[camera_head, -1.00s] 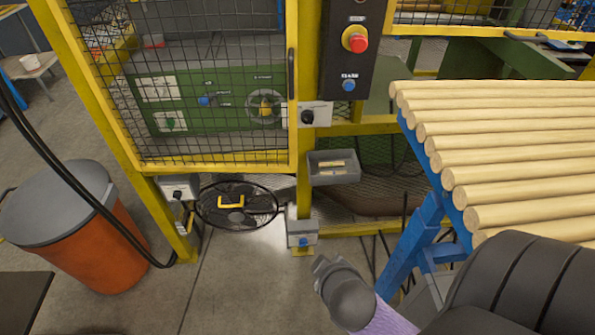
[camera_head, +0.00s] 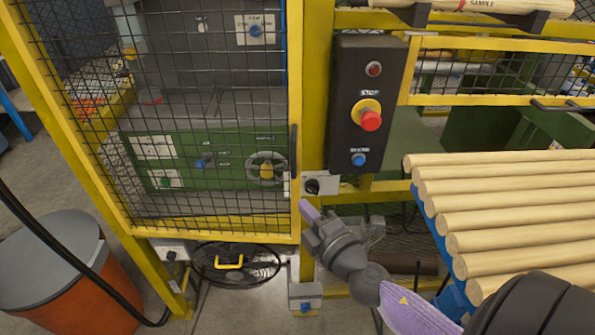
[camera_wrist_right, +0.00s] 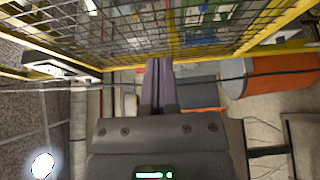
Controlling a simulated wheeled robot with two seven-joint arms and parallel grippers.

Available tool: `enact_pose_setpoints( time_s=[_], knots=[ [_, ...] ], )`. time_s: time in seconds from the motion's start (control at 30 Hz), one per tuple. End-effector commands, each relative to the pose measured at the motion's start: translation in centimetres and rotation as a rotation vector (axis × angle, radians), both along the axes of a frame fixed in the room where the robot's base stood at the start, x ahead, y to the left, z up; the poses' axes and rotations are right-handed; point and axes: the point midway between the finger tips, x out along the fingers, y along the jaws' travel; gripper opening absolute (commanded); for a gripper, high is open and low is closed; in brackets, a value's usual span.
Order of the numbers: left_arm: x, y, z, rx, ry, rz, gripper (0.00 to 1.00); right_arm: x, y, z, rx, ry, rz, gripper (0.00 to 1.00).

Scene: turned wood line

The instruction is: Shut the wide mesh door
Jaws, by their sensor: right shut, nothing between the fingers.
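The wide mesh door, with a yellow frame (camera_head: 215,239) and dark wire mesh, fills the left of the head view. Its black upright handle (camera_head: 293,151) is on its right edge, beside the yellow post. I cannot tell whether a small gap remains there. The door's mesh also shows across the top of the right wrist view (camera_wrist_right: 110,35). My right gripper (camera_head: 305,208) is shut and empty, its purple fingers just below the door's lower right area, near the grey latch box; contact cannot be made out. The fingers also show in the wrist view (camera_wrist_right: 158,80). My left gripper is out of view.
A black control box (camera_head: 366,110) with a red stop button is on the post. Wooden rods (camera_head: 510,205) lie on a blue rack at right. An orange bin (camera_head: 65,280) stands at lower left. A second mesh panel (camera_head: 500,70) is at upper right.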

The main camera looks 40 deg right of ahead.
Motion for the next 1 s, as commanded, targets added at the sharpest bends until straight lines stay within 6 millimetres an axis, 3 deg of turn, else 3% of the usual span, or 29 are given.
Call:
enact_pose_setpoints(
  time_s=[0.23,0.4,0.6,0.9,1.0],
  knots=[
    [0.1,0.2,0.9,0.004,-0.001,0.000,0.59,5.5,-0.4,0.2,0.000,-0.003,-0.002,0.00],
    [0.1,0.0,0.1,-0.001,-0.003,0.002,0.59,7.4,-2.3,-0.2,-0.001,0.000,-0.004,0.00],
    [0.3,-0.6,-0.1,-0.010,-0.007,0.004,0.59,8.3,-3.4,-0.1,0.002,0.000,-0.003,0.00],
    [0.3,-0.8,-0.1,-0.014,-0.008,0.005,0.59,8.3,-3.4,-0.1,0.003,0.001,-0.002,0.00],
    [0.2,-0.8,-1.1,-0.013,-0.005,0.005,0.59,9.1,-3.9,-0.6,0.000,0.002,0.015,0.00]
  ],
)
